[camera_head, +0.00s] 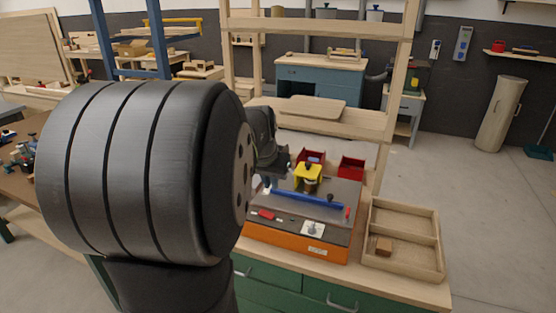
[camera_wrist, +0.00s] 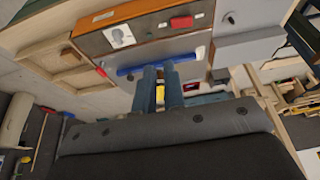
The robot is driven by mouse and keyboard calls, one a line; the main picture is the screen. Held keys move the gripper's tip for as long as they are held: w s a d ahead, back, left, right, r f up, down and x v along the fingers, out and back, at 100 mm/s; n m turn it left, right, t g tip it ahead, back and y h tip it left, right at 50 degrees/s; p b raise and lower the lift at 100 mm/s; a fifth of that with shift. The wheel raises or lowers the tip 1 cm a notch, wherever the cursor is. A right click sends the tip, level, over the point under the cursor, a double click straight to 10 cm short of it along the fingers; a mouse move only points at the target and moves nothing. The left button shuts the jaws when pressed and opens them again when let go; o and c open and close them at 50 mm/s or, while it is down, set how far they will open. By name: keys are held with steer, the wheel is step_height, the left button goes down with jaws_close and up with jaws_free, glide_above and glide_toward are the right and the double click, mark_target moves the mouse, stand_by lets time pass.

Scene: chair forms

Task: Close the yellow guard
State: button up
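The yellow guard (camera_head: 308,178) stands on the grey top of an orange-sided machine (camera_head: 299,238), behind a long blue bar (camera_head: 308,198). Its exact angle is hard to tell. In the wrist view only a small yellow patch of the guard (camera_wrist: 160,94) shows between my fingers. My gripper (camera_head: 272,180) is just left of the guard in the head view, largely hidden by my own arm. In the wrist view the two fingers of my gripper (camera_wrist: 160,70) are apart with a gap between them. Nothing is seen held. Contact with the guard cannot be told.
The blue bar (camera_wrist: 162,67) crosses in front of my fingertips in the wrist view. Two red bins (camera_head: 352,168) stand behind the machine. A wooden tray (camera_head: 404,263) with a small brown block (camera_head: 384,246) lies to the right. A wooden shelf frame (camera_head: 310,27) rises behind.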

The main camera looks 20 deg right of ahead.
steer(key=d+f+g+h, duration=0.1)
steer(key=f, duration=0.1)
steer(key=d+f+n+g+h, duration=0.1)
steer(key=f, duration=0.1)
steer(key=d+f+n+g+h, duration=0.1)
steer(key=d, duration=0.1)
steer(key=shift+w+d+f, duration=0.1)
steer(key=shift+w+f, duration=0.15)
steer(key=shift+f, duration=0.15)
jaws_close()
steer(key=n+t+h, duration=0.5)
steer(key=n+h, duration=0.5)
steer(key=h, duration=0.1)
glide_toward(307, 166)
steer(key=w+a, duration=0.3)
steer(key=a, duration=0.4)
steer(key=x, duration=0.4)
steer(key=s+x, duration=0.1)
steer(key=x, duration=0.3)
steer(key=s+x, duration=0.1)
steer(key=x, duration=0.3)
steer(key=shift+d, duration=0.4)
steer(key=shift+s+d, duration=0.2)
steer(key=shift+d, duration=0.1)
steer(key=shift+s+d, duration=0.85)
